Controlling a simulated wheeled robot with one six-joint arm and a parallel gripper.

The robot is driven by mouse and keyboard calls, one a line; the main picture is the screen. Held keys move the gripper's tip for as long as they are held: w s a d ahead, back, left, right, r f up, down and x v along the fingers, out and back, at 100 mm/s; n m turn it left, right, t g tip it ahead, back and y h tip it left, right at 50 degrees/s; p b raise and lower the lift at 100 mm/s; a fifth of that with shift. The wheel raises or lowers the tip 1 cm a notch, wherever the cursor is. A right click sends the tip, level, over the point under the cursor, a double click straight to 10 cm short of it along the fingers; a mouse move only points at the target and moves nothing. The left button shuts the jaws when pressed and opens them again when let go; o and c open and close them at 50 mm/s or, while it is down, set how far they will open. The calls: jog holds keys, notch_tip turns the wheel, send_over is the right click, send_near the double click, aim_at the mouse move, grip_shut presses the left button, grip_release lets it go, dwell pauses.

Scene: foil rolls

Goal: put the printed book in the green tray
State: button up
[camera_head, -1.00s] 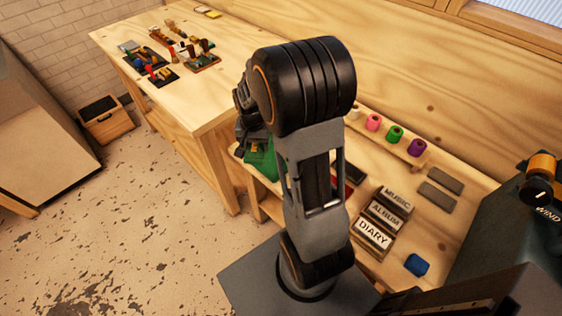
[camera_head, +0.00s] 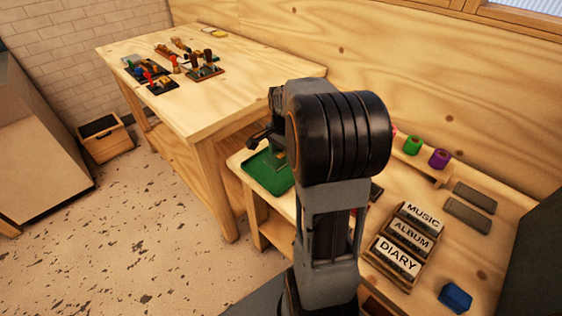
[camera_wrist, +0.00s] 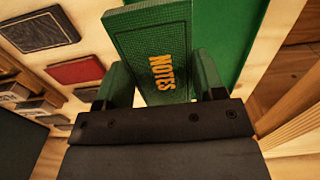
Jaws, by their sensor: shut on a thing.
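The printed book (camera_wrist: 150,40) is dark green with gold letters reading NOTES. In the wrist view my gripper (camera_wrist: 163,82) is shut on it, with a finger on each side of its near end. The green tray (camera_wrist: 226,22) shows behind and to the right of the book. In the head view the green tray (camera_head: 262,172) lies at the left end of the low bench, partly hidden by my arm. The gripper is mostly hidden there, close to the tray. I cannot tell whether the book touches the tray floor.
Blocks labelled MUSIC, ALBUM and DIARY (camera_head: 398,250) stand in a holder on the low bench (camera_head: 470,235). A blue block (camera_head: 455,297) and grey slabs (camera_head: 470,207) lie nearby. In the wrist view a black slab (camera_wrist: 40,30) and a red slab (camera_wrist: 76,70) lie left of the book.

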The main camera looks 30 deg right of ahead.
aim_at(280, 154)
jog(key=w+d+f, duration=0.1)
jog(key=w+f, duration=0.2)
jog(key=f, duration=0.1)
jog(key=w+d+f, duration=0.1)
jog(key=w+f, duration=0.1)
jog(key=shift+w+d+f+b, duration=0.2)
jog(key=shift+w+d+b, duration=0.1)
jog(key=shift+w+f, duration=0.1)
jog(key=shift+f, duration=1.55)
jog(key=shift+f+b, duration=0.15)
jog(key=shift+b, duration=0.15)
jog(key=o, duration=1)
jog(key=shift+c, duration=0.2)
